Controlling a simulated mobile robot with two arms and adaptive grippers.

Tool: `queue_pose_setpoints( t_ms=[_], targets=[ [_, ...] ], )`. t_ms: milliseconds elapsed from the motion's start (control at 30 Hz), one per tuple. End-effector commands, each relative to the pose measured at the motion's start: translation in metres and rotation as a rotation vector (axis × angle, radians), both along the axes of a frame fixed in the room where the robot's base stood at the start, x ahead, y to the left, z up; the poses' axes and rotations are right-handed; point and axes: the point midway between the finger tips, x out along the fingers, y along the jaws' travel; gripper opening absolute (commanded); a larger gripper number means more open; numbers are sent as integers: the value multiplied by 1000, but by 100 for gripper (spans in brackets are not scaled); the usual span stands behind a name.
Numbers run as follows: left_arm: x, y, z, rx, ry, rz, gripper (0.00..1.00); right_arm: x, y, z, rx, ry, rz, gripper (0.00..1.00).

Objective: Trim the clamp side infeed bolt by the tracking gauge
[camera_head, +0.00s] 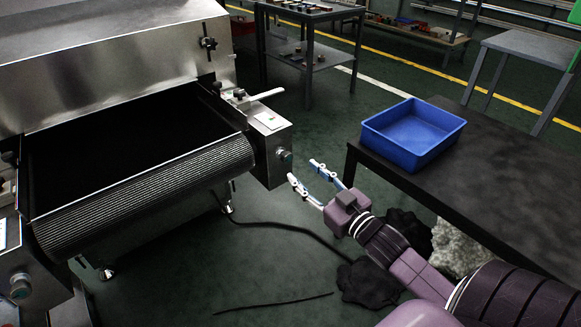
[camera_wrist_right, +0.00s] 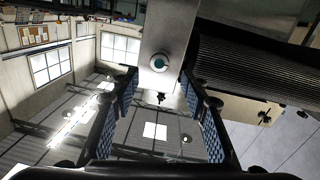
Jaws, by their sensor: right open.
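The tunnel dryer's dark belt (camera_head: 130,150) ends in a ribbed roller. On its right side a steel block (camera_head: 268,168) carries a toggle clamp with a white handle (camera_head: 262,96), a small white plate with a green mark (camera_head: 271,120), possibly the tracking gauge, and a round bolt head (camera_head: 285,155) with a teal ring. My right gripper (camera_head: 303,170) is open and empty, just right of and below that bolt, apart from it. In the right wrist view the bolt head (camera_wrist_right: 159,62) appears between the open fingers, beyond their tips. My left gripper is not in view.
A similar bolt (camera_head: 21,286) is on the left side block. A blue bin (camera_head: 412,134) stands on a dark table (camera_head: 480,185) at right. A cable (camera_head: 285,228) and dark heaps (camera_head: 368,283) lie on the floor. Floor between dryer and table is mostly clear.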

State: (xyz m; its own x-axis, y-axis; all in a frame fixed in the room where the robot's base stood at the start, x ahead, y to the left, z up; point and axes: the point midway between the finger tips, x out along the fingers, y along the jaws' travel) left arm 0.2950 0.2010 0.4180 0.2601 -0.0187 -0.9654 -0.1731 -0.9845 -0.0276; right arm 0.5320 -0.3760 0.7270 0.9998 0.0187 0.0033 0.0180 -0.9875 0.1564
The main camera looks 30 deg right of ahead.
Motion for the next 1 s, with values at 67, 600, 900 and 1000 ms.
queue_pose_setpoints(
  t_ms=[67,600,900,1000],
  targets=[
    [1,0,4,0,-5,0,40,9,0,0,0,-1,-1,41],
    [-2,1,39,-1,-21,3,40,70,1,-1,-1,2,-1,41],
    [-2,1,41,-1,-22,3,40,73,1,-1,0,3,-1,41],
    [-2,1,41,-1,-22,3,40,73,1,-1,0,3,-1,36]
  ],
)
